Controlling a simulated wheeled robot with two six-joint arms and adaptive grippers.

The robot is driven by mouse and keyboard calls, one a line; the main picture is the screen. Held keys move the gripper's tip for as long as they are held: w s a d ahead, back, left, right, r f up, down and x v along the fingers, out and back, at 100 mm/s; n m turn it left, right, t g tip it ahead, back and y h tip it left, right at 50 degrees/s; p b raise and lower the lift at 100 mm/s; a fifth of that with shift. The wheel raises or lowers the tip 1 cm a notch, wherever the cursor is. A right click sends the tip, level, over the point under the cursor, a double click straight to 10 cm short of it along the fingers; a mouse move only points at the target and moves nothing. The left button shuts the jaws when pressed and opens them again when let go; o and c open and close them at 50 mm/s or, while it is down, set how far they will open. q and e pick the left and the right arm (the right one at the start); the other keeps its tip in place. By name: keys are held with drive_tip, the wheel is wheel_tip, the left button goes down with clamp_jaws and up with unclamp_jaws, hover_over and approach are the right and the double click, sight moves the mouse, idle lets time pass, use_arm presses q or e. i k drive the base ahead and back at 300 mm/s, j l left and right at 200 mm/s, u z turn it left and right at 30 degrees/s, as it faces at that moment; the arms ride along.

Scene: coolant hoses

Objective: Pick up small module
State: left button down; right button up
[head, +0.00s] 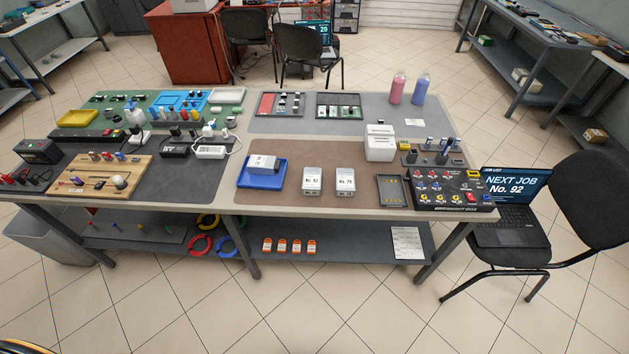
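No label in view says "small module", so I cannot tell for certain which thing it is. A small white and grey box (263,163) sits tilted in a blue tray (279,182) on the brown mat of the near table. Two upright white boxes stand to its right: one marked No. 92 (312,181) and one whose label (345,181) reads like No. 75. A dark, shallow tray (391,191) lies right of them, with small yellowish marks inside. Neither of my grippers is in view.
A black control panel (445,188) with knobs fills the table's right end. A white label-printer-like box (380,143) stands behind the dark tray. A laptop (510,205) on a chair shows "NEXT JOB No. 92". The brown mat's front (300,205) is clear.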

sight(312, 176)
drive_tip(key=i+j, duration=0.1)
drive_tip(key=j, duration=0.35)
drive_tip(key=i+j, duration=0.15)
drive_tip(key=j, duration=0.3)
drive_tip(key=i+j, duration=0.1)
drive_tip(key=j, duration=0.35)
drive_tip(key=i+j+z, duration=0.1)
drive_tip(key=j, duration=0.35)
